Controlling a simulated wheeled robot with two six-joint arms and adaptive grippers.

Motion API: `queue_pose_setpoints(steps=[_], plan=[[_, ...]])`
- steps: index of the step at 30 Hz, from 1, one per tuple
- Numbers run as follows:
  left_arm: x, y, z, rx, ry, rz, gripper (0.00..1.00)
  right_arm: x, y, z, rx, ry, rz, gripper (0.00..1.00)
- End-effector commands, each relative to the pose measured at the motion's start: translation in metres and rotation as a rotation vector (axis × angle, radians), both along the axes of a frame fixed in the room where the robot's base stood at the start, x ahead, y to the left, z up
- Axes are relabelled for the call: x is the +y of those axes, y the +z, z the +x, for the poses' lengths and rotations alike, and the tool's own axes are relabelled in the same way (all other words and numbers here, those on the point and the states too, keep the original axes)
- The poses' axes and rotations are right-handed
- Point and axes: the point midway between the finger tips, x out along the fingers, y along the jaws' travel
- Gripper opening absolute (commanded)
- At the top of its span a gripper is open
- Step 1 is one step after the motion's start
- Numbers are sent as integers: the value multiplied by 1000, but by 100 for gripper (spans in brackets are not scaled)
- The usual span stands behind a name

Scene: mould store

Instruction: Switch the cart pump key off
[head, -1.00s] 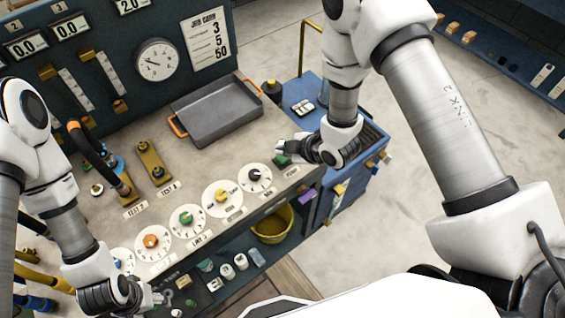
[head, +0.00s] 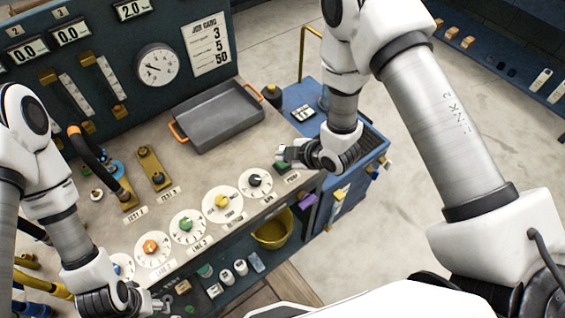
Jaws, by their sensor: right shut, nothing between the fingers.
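A small plate with pale keys (head: 303,112) sits on top of the blue cart (head: 348,178) at the right; which way its keys are tipped is too small to tell. A green key (head: 283,166) with a label that seems to read PUMP sits at the right end of the bench front. My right gripper (head: 281,153) is shut and empty, just above and behind the green key, partly over it; I cannot tell whether they touch. My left gripper (head: 164,302) is low at the bench's front left, its fingers too small to read.
Several round dials with coloured knobs, one black (head: 255,180), line the bench front. A grey tray (head: 215,115) with orange handles lies behind them. A yellow bucket (head: 272,232) stands below the bench edge. A yellow rail (head: 303,50) rises behind the cart.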

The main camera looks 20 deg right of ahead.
Motion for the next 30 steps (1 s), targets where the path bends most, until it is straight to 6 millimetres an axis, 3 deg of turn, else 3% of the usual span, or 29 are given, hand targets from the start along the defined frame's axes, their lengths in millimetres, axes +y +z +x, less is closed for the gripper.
queue_pose_setpoints(steps=[30], plan=[[0, -10, 0, 0, 0, 0, 58, 0, -11, 0, 0, 0, 0, 0]])
